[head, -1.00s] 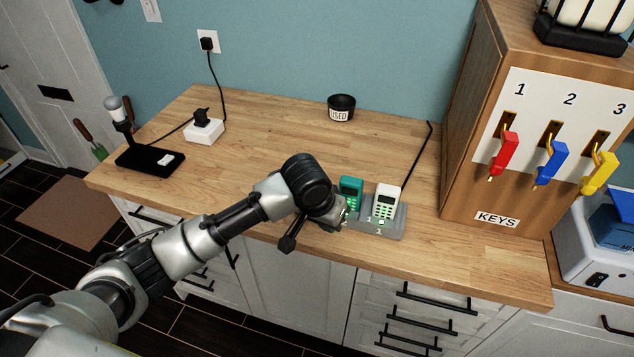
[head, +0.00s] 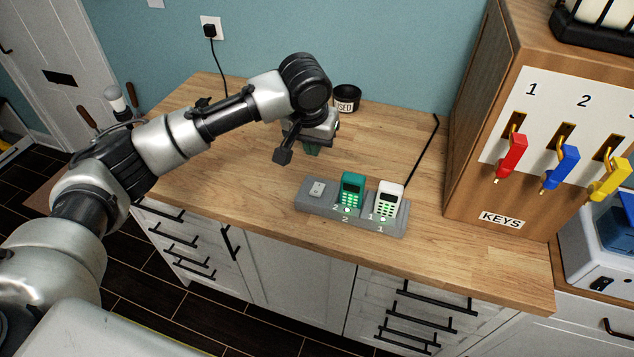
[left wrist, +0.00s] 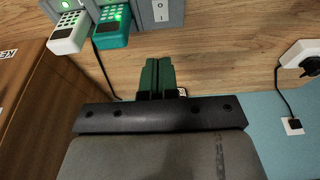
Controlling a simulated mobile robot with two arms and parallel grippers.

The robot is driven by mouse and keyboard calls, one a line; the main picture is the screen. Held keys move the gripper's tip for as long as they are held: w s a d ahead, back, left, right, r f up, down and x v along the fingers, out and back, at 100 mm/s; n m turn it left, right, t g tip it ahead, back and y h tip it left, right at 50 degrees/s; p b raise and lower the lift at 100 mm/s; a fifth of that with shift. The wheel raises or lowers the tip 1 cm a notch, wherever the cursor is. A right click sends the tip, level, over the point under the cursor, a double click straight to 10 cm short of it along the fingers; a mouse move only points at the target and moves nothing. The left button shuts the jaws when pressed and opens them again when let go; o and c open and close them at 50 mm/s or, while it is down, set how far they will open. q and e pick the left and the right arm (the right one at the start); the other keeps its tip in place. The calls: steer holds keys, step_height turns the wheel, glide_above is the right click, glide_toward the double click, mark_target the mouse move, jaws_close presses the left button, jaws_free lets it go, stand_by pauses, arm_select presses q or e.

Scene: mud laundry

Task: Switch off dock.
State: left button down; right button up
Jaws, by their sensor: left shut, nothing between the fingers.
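The grey dock (head: 325,201) lies near the front edge of the wooden counter. It holds a green handset (head: 352,188) and a white handset (head: 389,198), both upright. A pale rocker switch (head: 317,187) sits at its left end. In the left wrist view the switch (left wrist: 161,10) shows O and I marks, and green lights glow by the green handset (left wrist: 113,26) and white handset (left wrist: 70,31). My left gripper (head: 312,151) has dark green fingers, shut and empty, above the counter behind the dock and apart from it. My right gripper is out of view.
A black cup marked USED (head: 347,98) stands near the back wall, just beyond my left gripper. A wooden key cabinet (head: 495,190) with red, blue and yellow keys stands to the right. The dock's black cable runs back along the counter. The counter left of the dock is clear.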

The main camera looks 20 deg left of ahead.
mark_target(318, 190)
arm_select(q)
steer(key=p+x, duration=0.1)
steer(key=x, duration=0.3)
steer(key=p+x, duration=0.1)
steer(key=x, duration=0.3)
steer(key=s+p+x, duration=0.1)
steer(key=x, duration=0.3)
steer(key=shift+w+f+p, duration=0.15)
steer(key=shift+f+p, duration=0.15)
steer(key=shift+f, duration=0.75)
